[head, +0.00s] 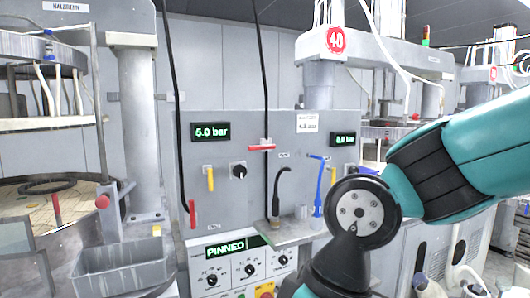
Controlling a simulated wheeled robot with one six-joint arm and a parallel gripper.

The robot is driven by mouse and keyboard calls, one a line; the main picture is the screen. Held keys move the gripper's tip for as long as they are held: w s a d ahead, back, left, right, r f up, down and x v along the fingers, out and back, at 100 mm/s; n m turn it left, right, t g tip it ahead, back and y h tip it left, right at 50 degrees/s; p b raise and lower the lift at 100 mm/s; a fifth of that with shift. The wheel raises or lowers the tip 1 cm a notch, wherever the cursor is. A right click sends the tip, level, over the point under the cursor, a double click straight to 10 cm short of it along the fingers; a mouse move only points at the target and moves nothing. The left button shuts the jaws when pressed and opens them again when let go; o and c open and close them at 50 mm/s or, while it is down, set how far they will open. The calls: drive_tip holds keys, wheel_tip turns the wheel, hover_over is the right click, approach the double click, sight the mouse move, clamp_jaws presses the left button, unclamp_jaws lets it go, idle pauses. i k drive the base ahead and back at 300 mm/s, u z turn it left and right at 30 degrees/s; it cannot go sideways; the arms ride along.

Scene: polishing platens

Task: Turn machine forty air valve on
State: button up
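A round red sign reading 40 (336,40) is on the light grey overhead machine housing at upper right. On the grey wall panel (230,120) below, a yellow lever (210,179) hangs down under a green display reading 5.0 bar (211,132). Another yellow lever (333,176) sits farther right, under a second display (343,139) that seems to read 0.0 bar; my arm is close to it. A red horizontal handle (262,147) is on a black hose, and a red upright handle (192,213) is lower left. My gripper is out of view.
A black knob (238,171) is between the levers. A black hooked tool (279,190) and a blue one (319,185) stand on a ledge. A control box reading PINNED (226,249) is below. A grey bin (120,270) is at lower left. My arm covers the right foreground.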

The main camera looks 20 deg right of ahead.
sight(267, 147)
drive_tip(key=u, duration=0.3)
drive_tip(key=i, duration=1.1)
drive_tip(key=z, duration=1.4)
